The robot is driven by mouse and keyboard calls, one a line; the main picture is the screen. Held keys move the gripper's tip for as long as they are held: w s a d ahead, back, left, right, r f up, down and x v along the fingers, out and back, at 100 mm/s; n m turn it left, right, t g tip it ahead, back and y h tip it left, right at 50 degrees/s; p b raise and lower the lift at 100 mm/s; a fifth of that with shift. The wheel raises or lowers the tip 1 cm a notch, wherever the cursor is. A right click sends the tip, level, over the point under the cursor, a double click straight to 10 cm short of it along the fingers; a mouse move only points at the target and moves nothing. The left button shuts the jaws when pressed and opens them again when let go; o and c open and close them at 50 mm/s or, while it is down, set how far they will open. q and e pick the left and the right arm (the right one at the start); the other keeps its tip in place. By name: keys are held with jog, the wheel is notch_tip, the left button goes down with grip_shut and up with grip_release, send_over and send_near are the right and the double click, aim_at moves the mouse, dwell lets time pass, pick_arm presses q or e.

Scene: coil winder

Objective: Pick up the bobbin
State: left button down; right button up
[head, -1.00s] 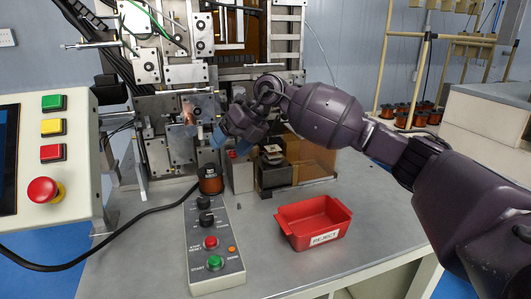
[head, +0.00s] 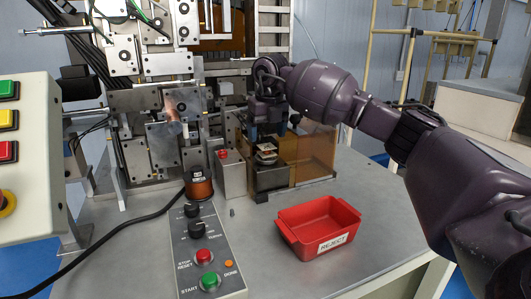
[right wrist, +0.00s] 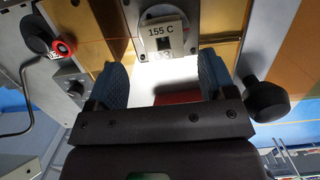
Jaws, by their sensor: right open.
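The small pale, square-topped piece (head: 265,148), which appears to be the bobbin, sits on a round grey seat on a dark block (head: 270,178). In the right wrist view the pale top (right wrist: 164,36) reads "155 C". My right gripper (head: 272,127) is open and empty, pointing down just above and around the piece's area. In the right wrist view, its blue fingers (right wrist: 163,82) stand apart, with the piece beyond the gap between them. I cannot tell how far the fingertips are above it. My left gripper is not in view.
An amber guard (head: 312,155) stands close behind and right of the block. A box with a red button (head: 222,154) and a copper spool (head: 198,187) are on its left. A red reject bin (head: 318,225) and a control box (head: 205,250) are in front.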

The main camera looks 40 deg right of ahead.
aim_at(266, 146)
jog(key=shift+w+d+f+b, duration=0.1)
jog(key=shift+w+f+b, duration=0.05)
jog(key=shift+f, duration=0.75)
jog(key=shift+w+d+f+b, duration=0.15)
jog(key=shift+w+f, duration=0.05)
jog(key=shift+f, duration=0.65)
jog(key=shift+w+d+f+b, duration=0.1)
jog(key=shift+w+f+b, duration=0.05)
jog(key=shift+f, duration=0.75)
jog(key=shift+r, duration=0.1)
jog(key=c, duration=1)
notch_tip(266, 146, up, 20)
jog(key=shift+p, duration=1.05)
